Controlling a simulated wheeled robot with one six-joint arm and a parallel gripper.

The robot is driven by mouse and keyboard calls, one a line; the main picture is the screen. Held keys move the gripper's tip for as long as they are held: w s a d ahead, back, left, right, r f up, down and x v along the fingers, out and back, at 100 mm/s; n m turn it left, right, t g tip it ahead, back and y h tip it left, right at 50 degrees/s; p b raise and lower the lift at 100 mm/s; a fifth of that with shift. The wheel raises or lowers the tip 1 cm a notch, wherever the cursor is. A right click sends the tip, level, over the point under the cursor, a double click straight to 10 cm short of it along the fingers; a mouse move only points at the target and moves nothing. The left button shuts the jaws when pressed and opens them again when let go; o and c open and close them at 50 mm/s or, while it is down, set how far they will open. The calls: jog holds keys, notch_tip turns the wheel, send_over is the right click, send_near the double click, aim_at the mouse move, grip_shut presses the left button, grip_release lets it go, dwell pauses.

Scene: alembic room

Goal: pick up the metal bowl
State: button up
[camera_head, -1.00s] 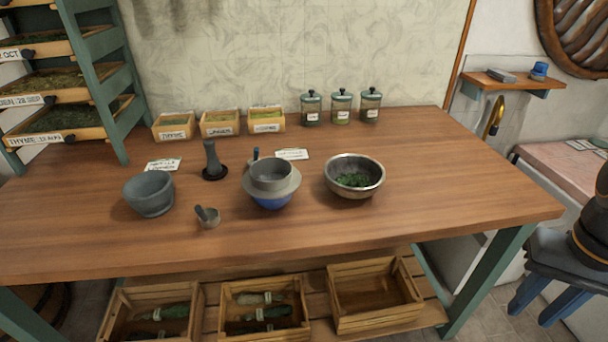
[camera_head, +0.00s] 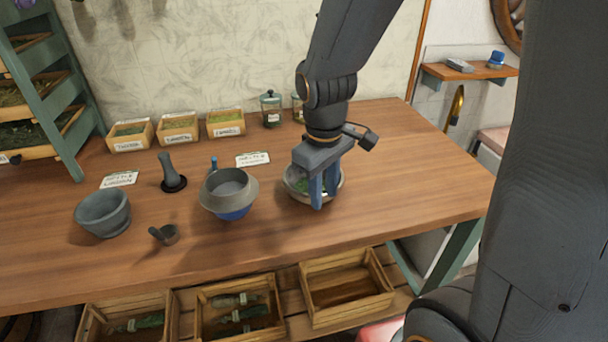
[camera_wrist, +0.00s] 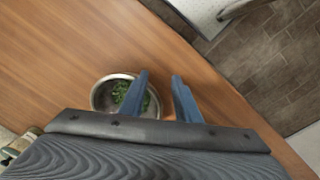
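The metal bowl (camera_head: 296,193) stands upright on the wooden table, with chopped green herbs inside. In the wrist view the bowl (camera_wrist: 102,96) is left of centre, partly hidden by a finger. My gripper (camera_head: 323,198) points down at the bowl's right side, with its blue fingers apart. In the wrist view my gripper (camera_wrist: 160,76) has its left finger over the bowl and its right finger outside, to the right of the rim. Nothing shows between the fingertips. I cannot tell whether a finger touches the bowl.
A sieve on a blue bowl (camera_head: 229,190) stands close to the left. Labelled herb boxes (camera_head: 178,127) and jars (camera_head: 271,109) line the back. The table front right is clear.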

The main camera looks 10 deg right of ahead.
jog(key=w+a+r+n+p, duration=0.2)
jog(key=w+a+r+n, duration=0.1)
jog(key=w+n, duration=0.15)
jog(key=shift+w+f+p, duration=0.2)
jog(key=shift+f+p, duration=0.15)
jog(key=shift+f, duration=1.6)
jog(key=shift+w+f+p, duration=0.2)
jog(key=shift+f+p, duration=0.1)
jog(key=shift+f, duration=1.65)
grip_shut()
